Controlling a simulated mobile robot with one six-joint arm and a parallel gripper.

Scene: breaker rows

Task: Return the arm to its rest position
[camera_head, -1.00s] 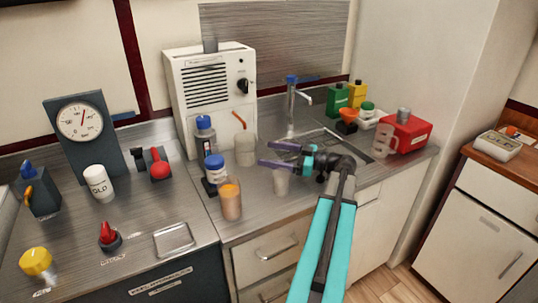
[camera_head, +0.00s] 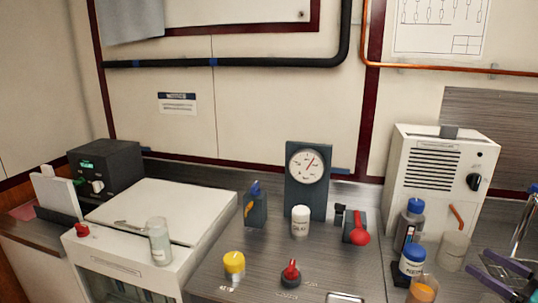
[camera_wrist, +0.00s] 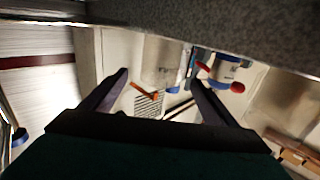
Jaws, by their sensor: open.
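My gripper (camera_head: 480,262) shows at the lower right edge of the head view, with its purple fingers spread and pointing left. It is just right of a clear beaker (camera_head: 453,252). In the wrist view, the two dark fingers (camera_wrist: 160,76) stand apart with nothing clasped between them. Beyond them are a pale grille (camera_wrist: 150,104), an orange piece (camera_wrist: 144,91) and a white container with red and blue parts (camera_wrist: 224,70). Most of my arm is outside the head view.
A white vented box (camera_head: 437,180), a blue-capped bottle (camera_head: 409,226), a blue-lidded jar (camera_head: 412,261) and an orange-filled glass (camera_head: 421,290) stand close left of my gripper. Farther left are a gauge (camera_head: 307,180), a white cup (camera_head: 300,222), a yellow knob (camera_head: 234,263) and a red knob (camera_head: 291,272).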

